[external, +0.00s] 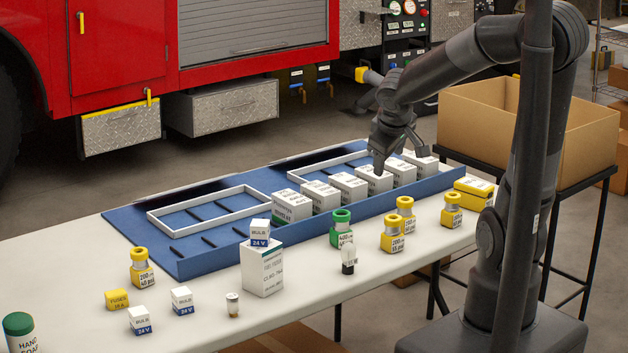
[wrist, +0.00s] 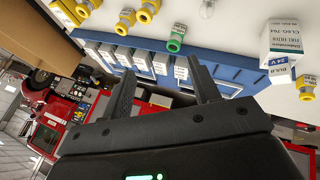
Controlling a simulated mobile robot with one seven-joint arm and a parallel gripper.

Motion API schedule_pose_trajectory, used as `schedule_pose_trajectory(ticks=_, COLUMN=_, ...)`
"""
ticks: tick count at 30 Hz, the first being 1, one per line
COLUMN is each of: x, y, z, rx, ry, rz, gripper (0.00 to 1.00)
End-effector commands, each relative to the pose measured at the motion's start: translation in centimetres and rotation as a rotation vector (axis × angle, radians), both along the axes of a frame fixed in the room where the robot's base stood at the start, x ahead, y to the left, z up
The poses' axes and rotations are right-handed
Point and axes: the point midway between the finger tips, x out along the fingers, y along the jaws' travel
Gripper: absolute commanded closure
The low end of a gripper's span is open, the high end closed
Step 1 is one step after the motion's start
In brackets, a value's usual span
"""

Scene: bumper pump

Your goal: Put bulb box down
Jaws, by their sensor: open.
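A small white bulb box (external: 260,233) with a blue 24 V band sits upright on top of a tall white filter box (external: 262,270). The wrist view also shows the bulb box (wrist: 279,75) against the filter box (wrist: 284,37), at the right. Two more bulb boxes, one (external: 182,301) and another (external: 139,320), stand on the table at the front left. My gripper (external: 400,159) is open and empty, above the row of white boxes in the blue tray, well away from the bulb boxes. Its spread fingers (wrist: 160,68) show in the wrist view.
The blue tray (external: 160,247) has white rectangular frames and a row of several white boxes. Yellow and green bottles, a yellow fuse box (external: 117,299) and small bulbs stand along its front. A cardboard box (external: 484,115) is behind right. Bare table (external: 330,290) lies in front of the tray.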

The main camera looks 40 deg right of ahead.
Motion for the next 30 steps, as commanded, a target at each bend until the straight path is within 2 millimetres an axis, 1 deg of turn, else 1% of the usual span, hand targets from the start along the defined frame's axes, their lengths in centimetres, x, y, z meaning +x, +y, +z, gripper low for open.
schedule_pose_trajectory(ticks=1, x=-1.4, y=-0.1, z=1.4, rx=0.024, ry=-0.021, rz=-0.028, gripper=0.44)
schedule_pose_trajectory(ticks=6, x=-6.1, y=-0.1, z=4.5, rx=0.176, ry=-0.051, rz=-0.102, gripper=0.44)
schedule_pose_trajectory(ticks=9, x=-8.3, y=0.1, z=5.7, rx=0.279, ry=-0.061, rz=-0.115, gripper=0.44)
schedule_pose_trajectory(ticks=12, x=-10.0, y=0.5, z=6.3, rx=0.364, ry=-0.061, rz=-0.113, gripper=0.44)
schedule_pose_trajectory(ticks=15, x=-10.9, y=0.7, z=6.7, rx=0.418, ry=-0.061, rz=-0.108, gripper=0.44)
schedule_pose_trajectory(ticks=18, x=-11.2, y=0.8, z=6.8, rx=0.438, ry=-0.059, rz=-0.106, gripper=0.44)
schedule_pose_trajectory(ticks=30, x=-11.2, y=0.8, z=6.8, rx=0.437, ry=-0.060, rz=-0.106, gripper=0.44)
